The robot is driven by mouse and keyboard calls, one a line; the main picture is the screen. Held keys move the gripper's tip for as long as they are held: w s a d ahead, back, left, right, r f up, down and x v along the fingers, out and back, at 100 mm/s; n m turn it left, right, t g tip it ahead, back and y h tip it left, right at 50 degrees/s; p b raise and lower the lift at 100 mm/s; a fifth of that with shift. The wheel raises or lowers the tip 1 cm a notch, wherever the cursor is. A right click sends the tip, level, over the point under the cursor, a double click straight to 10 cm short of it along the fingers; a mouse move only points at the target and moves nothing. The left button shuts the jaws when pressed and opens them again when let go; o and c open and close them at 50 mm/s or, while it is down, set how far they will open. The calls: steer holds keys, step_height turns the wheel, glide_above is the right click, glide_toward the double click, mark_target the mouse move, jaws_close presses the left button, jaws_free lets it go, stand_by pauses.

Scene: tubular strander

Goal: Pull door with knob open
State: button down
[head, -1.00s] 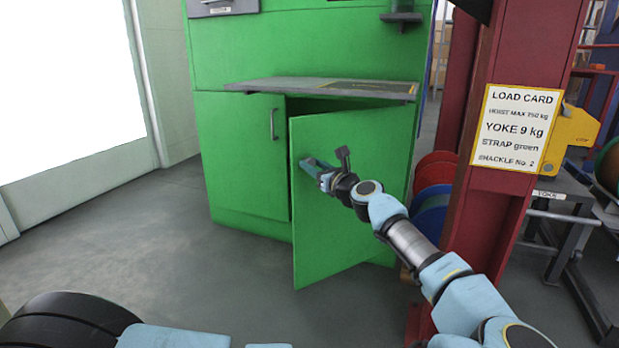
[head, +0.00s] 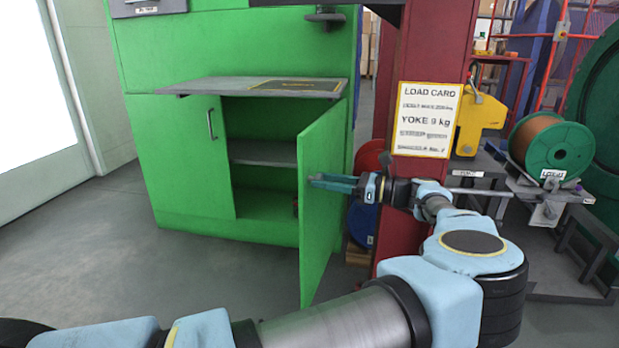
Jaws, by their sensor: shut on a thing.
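The green cabinet door (head: 319,225) stands well open in the head view. It is hinged on its right side, and its free edge points toward me. I see its outer face at a steep angle. My gripper (head: 318,181) reaches in from the right, with its teal fingers at the outer face near the free edge. It is shut on the door's knob, which the fingers hide. The green cabinet (head: 180,205) shows its open interior with a grey shelf (head: 262,153) left of the door.
A grey worktop ledge (head: 220,86) juts out above the door. The closed left door has a bar handle (head: 211,124). A red post with a load card (head: 425,120) stands close behind my arm at the right. The floor (head: 110,240) at left front is clear.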

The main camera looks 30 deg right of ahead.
steer(key=shift+s+d+f+g+y, duration=0.15)
steer(key=shift+s+d+g+y, duration=0.15)
steer(key=shift+s+d, duration=0.35)
steer(key=c, duration=0.5)
jaws_free()
steer(key=shift+v, duration=5.35)
